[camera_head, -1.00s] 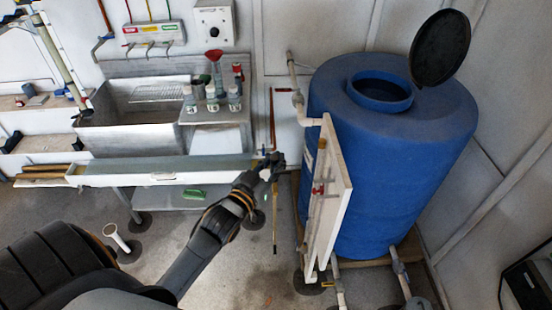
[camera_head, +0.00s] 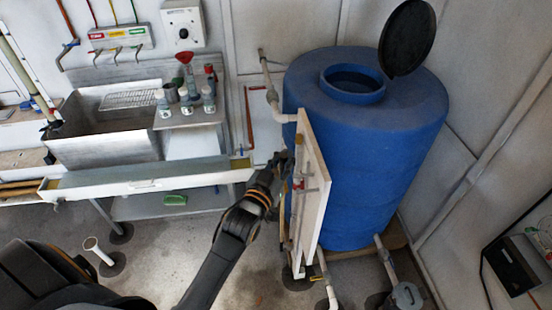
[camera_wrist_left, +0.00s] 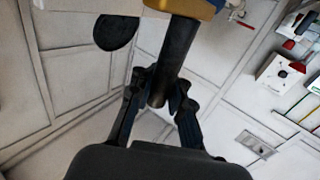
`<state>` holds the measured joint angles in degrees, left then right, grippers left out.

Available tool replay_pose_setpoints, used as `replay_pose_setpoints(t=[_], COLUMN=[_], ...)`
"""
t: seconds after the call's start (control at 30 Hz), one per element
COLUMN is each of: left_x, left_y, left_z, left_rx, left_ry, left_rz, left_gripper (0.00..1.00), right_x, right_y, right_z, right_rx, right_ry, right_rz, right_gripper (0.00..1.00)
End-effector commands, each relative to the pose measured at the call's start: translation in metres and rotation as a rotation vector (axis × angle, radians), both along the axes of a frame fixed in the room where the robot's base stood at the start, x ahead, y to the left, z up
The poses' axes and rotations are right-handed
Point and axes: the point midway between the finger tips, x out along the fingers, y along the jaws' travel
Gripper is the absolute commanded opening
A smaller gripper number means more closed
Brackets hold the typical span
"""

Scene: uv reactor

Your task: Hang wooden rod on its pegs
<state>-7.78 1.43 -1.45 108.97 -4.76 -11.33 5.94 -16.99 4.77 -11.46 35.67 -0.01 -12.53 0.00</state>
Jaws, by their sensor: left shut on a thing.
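My left gripper (camera_head: 284,163) is at the left edge of the white upright panel (camera_head: 313,190) in front of the blue tank. The wrist view shows its fingers (camera_wrist_left: 160,98) shut on a dark round rod (camera_wrist_left: 177,55), which I take to be the wooden rod. One rod end shows between the fingers and the rod runs up the picture. In the head view the rod is mostly hidden by the gripper and panel. I cannot make out its pegs. My right gripper is not in view.
A blue tank (camera_head: 375,165) with an open black lid (camera_head: 407,38) stands behind the panel. A steel sink (camera_head: 110,140) and a long tray (camera_head: 130,185) are at left. Floor at front centre is clear.

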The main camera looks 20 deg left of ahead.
Motion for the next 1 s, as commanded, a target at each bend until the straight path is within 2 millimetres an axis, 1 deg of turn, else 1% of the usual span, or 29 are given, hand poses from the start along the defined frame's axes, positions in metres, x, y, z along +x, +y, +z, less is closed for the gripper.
replay_pose_setpoints(t=[0.2, 0.73, 0.8, 1.0], left_x=[0.010, 0.034, 0.033, 0.033], left_y=[-0.015, -0.050, -0.050, -0.049], left_z=[0.000, 0.000, -0.007, -0.014], left_rx=[-0.002, -0.002, 0.000, 0.000], left_ry=[-0.003, -0.002, 0.000, -0.001], left_rz=[0.000, -0.001, -0.001, -0.001], left_gripper=[0.00, 0.00, 0.00, 0.00], right_x=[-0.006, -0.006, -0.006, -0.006], right_y=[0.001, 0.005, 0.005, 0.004], right_z=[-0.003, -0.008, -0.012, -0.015], right_rx=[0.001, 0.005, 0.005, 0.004], right_ry=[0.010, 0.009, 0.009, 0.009], right_rz=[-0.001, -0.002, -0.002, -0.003], right_gripper=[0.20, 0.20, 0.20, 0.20])
